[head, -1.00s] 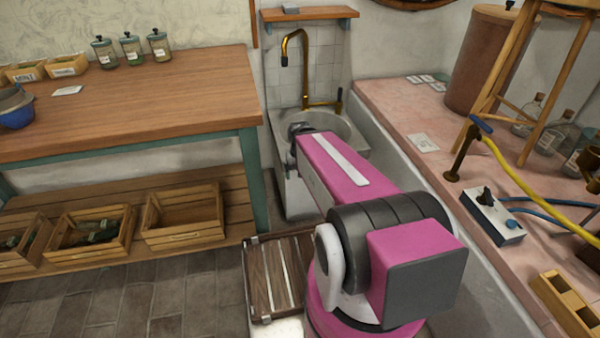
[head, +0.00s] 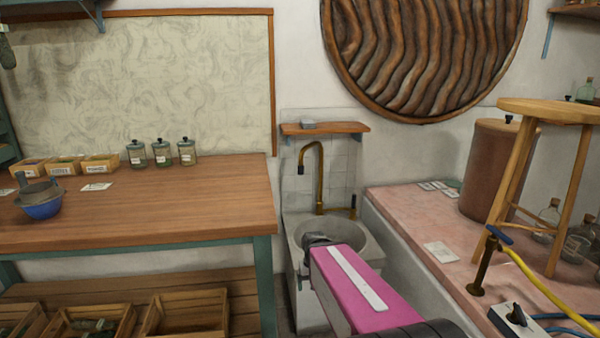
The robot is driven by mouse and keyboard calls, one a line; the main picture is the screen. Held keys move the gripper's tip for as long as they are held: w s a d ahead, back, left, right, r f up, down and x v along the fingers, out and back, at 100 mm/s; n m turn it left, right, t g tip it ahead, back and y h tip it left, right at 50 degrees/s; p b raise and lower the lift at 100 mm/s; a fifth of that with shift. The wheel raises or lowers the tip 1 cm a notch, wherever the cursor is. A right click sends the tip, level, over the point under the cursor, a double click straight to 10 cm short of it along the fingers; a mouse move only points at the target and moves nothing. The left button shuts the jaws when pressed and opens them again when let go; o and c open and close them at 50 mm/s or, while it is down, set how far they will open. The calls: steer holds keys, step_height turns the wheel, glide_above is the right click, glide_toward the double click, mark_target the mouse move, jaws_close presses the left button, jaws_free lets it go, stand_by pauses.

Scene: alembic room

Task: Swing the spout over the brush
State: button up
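The brass spout (head: 320,175) rises behind a grey stone basin (head: 362,250) and curves over to the left, its dark tip pointing down. A small dark lever stands at its right base. My arm reaches toward the basin, and its dark end (head: 318,240) is at the basin's front left, below the spout tip and apart from it. My gripper's fingers are hidden behind the arm. I cannot make out a brush; the basin's inside is partly hidden by my arm.
A wooden shelf (head: 325,128) with a small grey block (head: 308,125) hangs above the spout. A wooden workbench (head: 160,207) stands to the left. A pink-topped counter (head: 425,224) with a stool (head: 550,115) and bottles lies to the right.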

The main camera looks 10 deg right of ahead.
stand_by(0.3)
steer(key=c, duration=0.4)
steer(key=shift+w, duration=0.45)
steer(key=shift+c, duration=1)
steer(key=w+r+m+t+y, duration=0.2)
steer(key=w+r+m+y, duration=0.2)
steer(key=w+m, duration=0.55)
steer(key=w+r+m+t+y, duration=0.2)
steer(key=w+r+m+y, duration=0.25)
steer(key=w, duration=0.95)
steer(key=w+d+r+m+t+y, duration=0.35)
steer(key=w+d+r+m, duration=0.2)
steer(key=w+r, duration=0.25)
steer(key=w+d+r+m+t+y, duration=0.2)
steer(key=w+d+r+m+t, duration=0.3)
steer(key=w+r, duration=0.35)
steer(key=w+a+m, duration=0.1)
steer(key=w+a, duration=0.6)
steer(key=a, duration=0.1)
steer(key=shift+f+g, duration=0.3)
steer(key=shift+g, duration=0.15)
